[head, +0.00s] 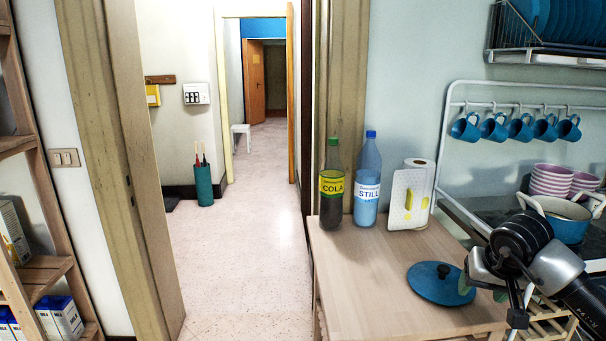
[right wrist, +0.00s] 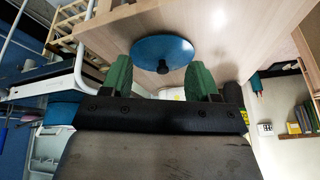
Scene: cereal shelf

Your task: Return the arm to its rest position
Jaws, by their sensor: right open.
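My right arm comes in at the lower right of the head view, bent beside the small wooden table (head: 372,290). Its right gripper (head: 481,290) is at the table's right side, close to a blue pot lid (head: 440,283) in the picture. In the right wrist view the green fingers of the right gripper (right wrist: 160,78) stand wide apart with nothing between them. The blue lid (right wrist: 165,48) with its dark knob shows beyond the fingertips. I cannot tell the exact gap to the lid. My left gripper is not in view.
A cola bottle (head: 331,190), a still water bottle (head: 367,180) and a paper towel roll (head: 420,164) stand at the table's back. A blue pot (head: 566,219) and pink bowls (head: 551,181) sit at right. Wooden shelves (head: 38,276) with cartons stand left. The table's front left is bare.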

